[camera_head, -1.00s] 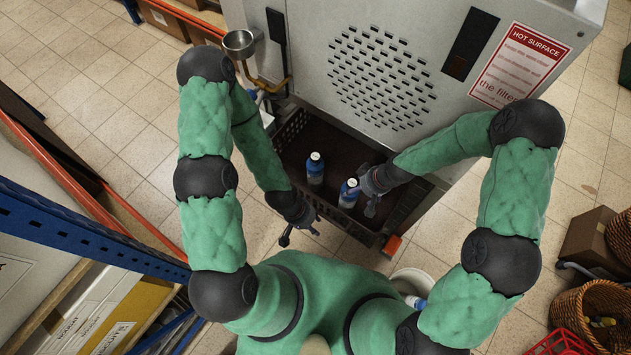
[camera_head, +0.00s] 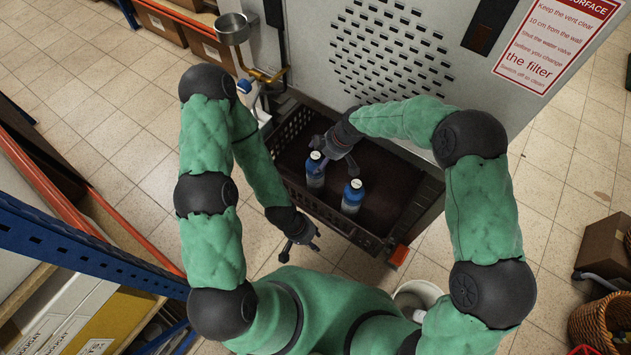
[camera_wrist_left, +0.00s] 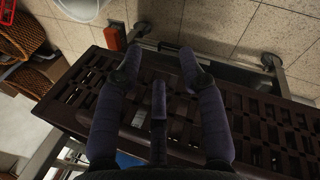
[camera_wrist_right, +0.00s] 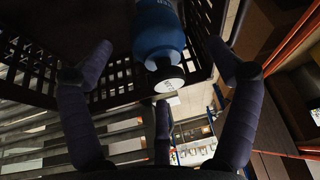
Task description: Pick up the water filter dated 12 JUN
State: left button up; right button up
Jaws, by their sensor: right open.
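Two blue bottle-shaped filters with white-topped dark caps stand in a dark crate (camera_head: 300,200): the left filter (camera_head: 315,172) and the right filter (camera_head: 352,197). No date is readable on either. My right gripper (camera_head: 332,148) is open at the left filter, beside its cap. In the right wrist view a blue filter (camera_wrist_right: 158,35) with a white cap top bearing small, unreadable marks lies between the spread fingers (camera_wrist_right: 160,75). My left gripper (camera_head: 300,238) is open and empty outside the crate's front left side. In the left wrist view its fingers (camera_wrist_left: 162,65) are spread over the crate's slatted wall.
A grey vented machine (camera_head: 400,50) with a red-lettered sign (camera_head: 555,40) stands behind the crate. A metal cup (camera_head: 232,28) and tap fittings (camera_head: 262,75) are at its left. A white bin (camera_head: 418,293) is near my body. Blue-framed shelving (camera_head: 80,240) stands at left.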

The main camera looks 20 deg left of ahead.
aim_at(319, 161)
jog(key=shift+a+f, duration=0.25)
jog(key=shift+f, duration=0.45)
jog(key=b+x, duration=0.2)
jog(key=x, duration=0.2)
jog(key=shift+w+d, duration=0.1)
jog(key=shift+d, duration=0.05)
jog(key=shift+a+f+b, duration=0.25)
jog(key=shift+f+b, duration=0.2)
jog(key=shift+f, duration=0.05)
jog(key=shift+r, duration=0.1)
jog(key=c, duration=1.7)
jog(key=shift+o, duration=0.2)
jog(key=shift+r, duration=0.15)
